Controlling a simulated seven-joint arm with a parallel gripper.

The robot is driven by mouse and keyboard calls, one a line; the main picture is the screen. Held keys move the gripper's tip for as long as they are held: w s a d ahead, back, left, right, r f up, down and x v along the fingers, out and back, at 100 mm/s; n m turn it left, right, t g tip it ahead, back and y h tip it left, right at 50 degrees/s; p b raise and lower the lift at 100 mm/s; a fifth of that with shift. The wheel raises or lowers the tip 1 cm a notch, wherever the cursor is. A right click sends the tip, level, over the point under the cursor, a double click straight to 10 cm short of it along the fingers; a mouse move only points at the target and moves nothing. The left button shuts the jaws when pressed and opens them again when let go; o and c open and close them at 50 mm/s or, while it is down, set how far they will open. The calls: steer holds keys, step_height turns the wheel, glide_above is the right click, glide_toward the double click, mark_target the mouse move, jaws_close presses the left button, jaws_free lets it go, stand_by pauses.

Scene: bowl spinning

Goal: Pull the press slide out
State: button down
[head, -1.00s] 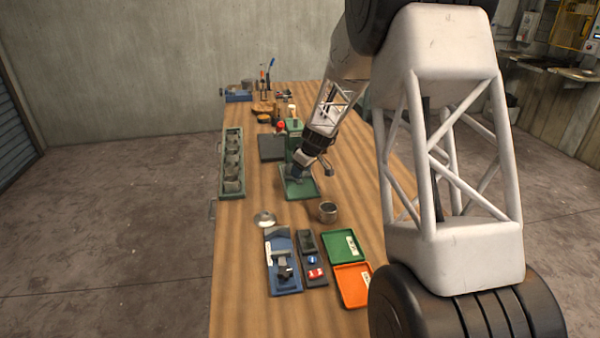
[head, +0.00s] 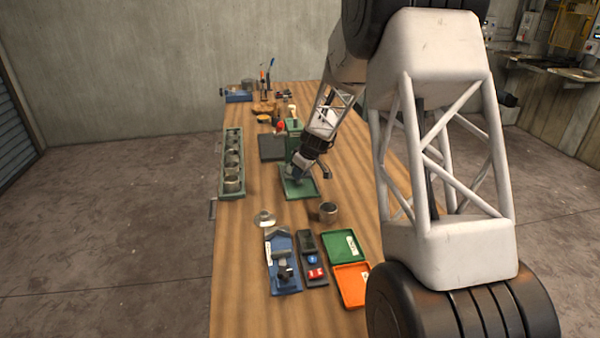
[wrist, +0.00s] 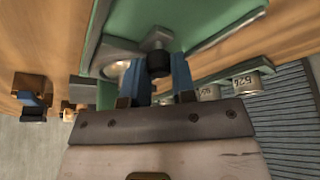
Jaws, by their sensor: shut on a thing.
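The green press (head: 293,127) stands on its green base plate (head: 299,190) near the middle of the bench. In the wrist view, its green body (wrist: 190,20) fills the upper part, and a grey metal slide (wrist: 122,46) carries a dark knob (wrist: 158,62). My gripper (wrist: 161,78) has its two blue fingers on either side of this knob and is shut on it. In the head view, my gripper (head: 299,171) is low at the press, above the base plate. My wrist partly hides the press and slide there, so how far the slide is out cannot be told.
A steel cup (head: 328,213) stands just right of the base plate. A green rack (head: 229,185) with several cups lies along the left edge. Blue (head: 283,285), green (head: 340,246) and orange (head: 351,283) trays lie in front. Bare bench lies at front left.

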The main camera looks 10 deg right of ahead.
steer(key=shift+s, duration=4.8)
steer(key=c, duration=0.9)
jaws_free()
steer(key=shift+c, duration=0.2)
steer(key=shift+r, duration=0.1)
steer(key=v, duration=0.7)
steer(key=shift+r, duration=0.3)
steer(key=shift+s+d, duration=0.1)
steer(key=shift+s, duration=0.1)
